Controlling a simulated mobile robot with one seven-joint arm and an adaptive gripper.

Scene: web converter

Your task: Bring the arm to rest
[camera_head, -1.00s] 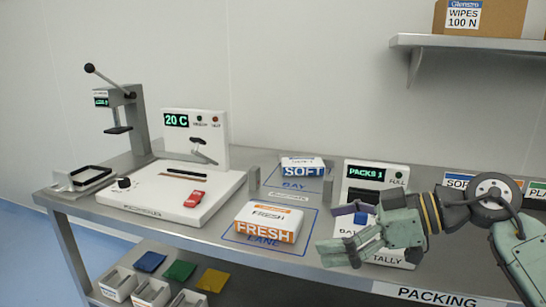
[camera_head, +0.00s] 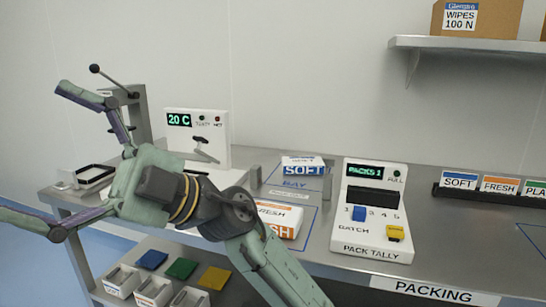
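My arm reaches in from the bottom edge and stretches up and left across the front of the bench. My gripper (camera_head: 38,150) is at the far left, its two fingers spread wide with nothing between them. One finger points up in front of the lever press, the other points left past the bench's front edge. My gripper and wrist hide most of the white machine base. My arm covers the left part of the FRESH pack (camera_head: 283,215). The SOFT pack (camera_head: 303,168) lies uncovered behind it in the blue-outlined bay.
The heater unit (camera_head: 196,137) reads 20 C. The lever press (camera_head: 136,115) stands behind my gripper. The pack tally (camera_head: 372,212) reads PACKS 1. Label cards (camera_head: 499,186) stand at right. Small bins (camera_head: 152,290) sit below the bench. Bench between tally and cards is clear.

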